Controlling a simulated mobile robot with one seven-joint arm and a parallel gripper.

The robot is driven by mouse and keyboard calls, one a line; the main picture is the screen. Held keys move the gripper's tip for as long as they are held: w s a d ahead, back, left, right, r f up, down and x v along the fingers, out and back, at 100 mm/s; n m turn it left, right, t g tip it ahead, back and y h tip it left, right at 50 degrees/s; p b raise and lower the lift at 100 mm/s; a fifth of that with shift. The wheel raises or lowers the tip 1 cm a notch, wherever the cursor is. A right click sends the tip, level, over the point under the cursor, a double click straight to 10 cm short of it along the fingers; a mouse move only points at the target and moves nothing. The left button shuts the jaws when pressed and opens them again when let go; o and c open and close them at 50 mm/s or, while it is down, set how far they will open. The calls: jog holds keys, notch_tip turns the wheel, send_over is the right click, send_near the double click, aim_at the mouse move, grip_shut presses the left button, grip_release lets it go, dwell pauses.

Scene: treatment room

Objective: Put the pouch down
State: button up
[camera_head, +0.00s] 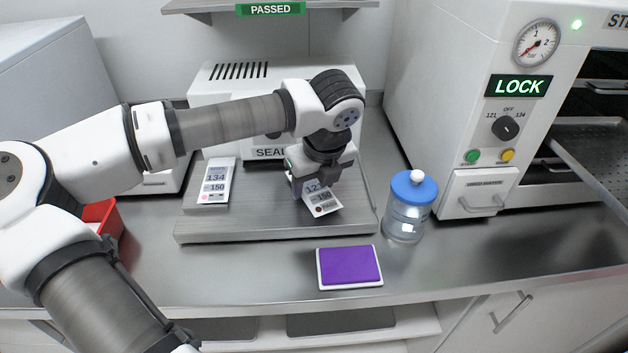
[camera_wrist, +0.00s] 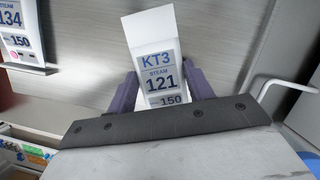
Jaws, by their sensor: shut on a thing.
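The pouch, a white packet labelled KT3, steam 121 and 150, (camera_wrist: 160,78) stands between the two purple-grey fingers of my gripper (camera_wrist: 160,95) in the wrist view. My gripper is shut on it. In the head view the pouch (camera_head: 322,200) shows under my gripper (camera_head: 312,185), over the right part of the grey metal platform (camera_head: 215,228) in front of the sealer. Whether its lower edge touches the platform cannot be told. A second white pouch labelled 134 and 150 (camera_head: 216,182) lies on the platform's left part, apart from my gripper.
The sealer (camera_head: 222,98) stands behind the platform. A blue-lidded jar (camera_head: 408,210) stands close to the platform's right. A purple pad (camera_head: 349,265) lies in front. A steriliser (camera_head: 450,110) with an open chamber is at right, a red bin (camera_head: 102,218) at left. The front counter is mostly clear.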

jog(key=shift+f, duration=0.2)
jog(key=o, duration=1)
jog(key=shift+r, duration=0.1)
jog(key=shift+c, duration=0.2)
jog(key=shift+r, duration=0.1)
